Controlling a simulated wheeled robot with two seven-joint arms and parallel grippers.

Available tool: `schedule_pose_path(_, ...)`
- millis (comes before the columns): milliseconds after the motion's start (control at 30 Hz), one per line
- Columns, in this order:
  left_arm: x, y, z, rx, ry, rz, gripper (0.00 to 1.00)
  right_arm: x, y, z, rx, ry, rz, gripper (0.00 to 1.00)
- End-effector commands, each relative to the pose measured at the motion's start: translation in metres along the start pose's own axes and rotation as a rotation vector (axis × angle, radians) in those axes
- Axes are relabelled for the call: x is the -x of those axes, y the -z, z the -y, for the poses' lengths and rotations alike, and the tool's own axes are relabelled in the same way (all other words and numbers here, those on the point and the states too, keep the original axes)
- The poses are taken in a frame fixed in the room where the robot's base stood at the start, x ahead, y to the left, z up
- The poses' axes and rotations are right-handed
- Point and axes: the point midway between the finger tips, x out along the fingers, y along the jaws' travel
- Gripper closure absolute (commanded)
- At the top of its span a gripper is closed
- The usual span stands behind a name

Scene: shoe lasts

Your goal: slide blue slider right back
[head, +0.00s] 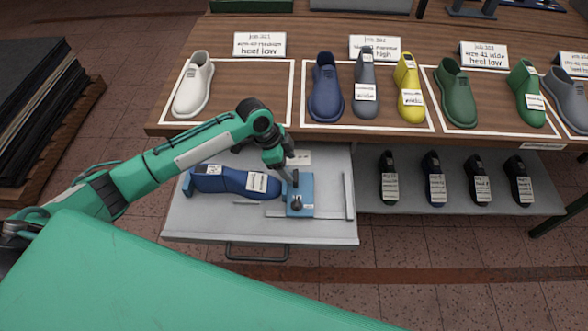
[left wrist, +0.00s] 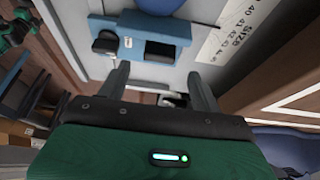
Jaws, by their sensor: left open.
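Whether a finger touches the slider cannot be told. The right gripper is not seen.
A printed size scale (left wrist: 235,30) shows in the wrist view. The wooden table (head: 220,25) with several shoe lasts stands behind the tray.

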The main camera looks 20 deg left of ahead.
Motion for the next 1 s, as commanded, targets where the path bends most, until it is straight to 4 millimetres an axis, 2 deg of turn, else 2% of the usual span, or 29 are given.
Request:
schedule_pose_path(100, -0.021, 0.001, -0.001, 0.002, -0.002, 0.000, 0.35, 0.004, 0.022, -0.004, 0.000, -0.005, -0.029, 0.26)
schedule_pose_path(200, -0.033, 0.001, 0.000, 0.002, -0.002, 0.000, 0.35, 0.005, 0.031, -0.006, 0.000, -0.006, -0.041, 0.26)
schedule_pose_path(400, -0.046, 0.000, 0.000, 0.001, 0.000, 0.001, 0.35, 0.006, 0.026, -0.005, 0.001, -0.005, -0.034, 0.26)
schedule_pose_path(667, -0.047, 0.000, 0.000, 0.000, 0.000, 0.001, 0.35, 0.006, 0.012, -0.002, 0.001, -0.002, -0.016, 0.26)
schedule_pose_path(900, -0.046, 0.000, 0.000, 0.000, 0.001, 0.000, 0.82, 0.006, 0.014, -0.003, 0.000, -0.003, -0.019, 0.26)
schedule_pose_path(1000, -0.046, 0.000, 0.000, 0.000, 0.001, 0.000, 0.97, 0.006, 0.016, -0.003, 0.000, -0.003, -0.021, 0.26)
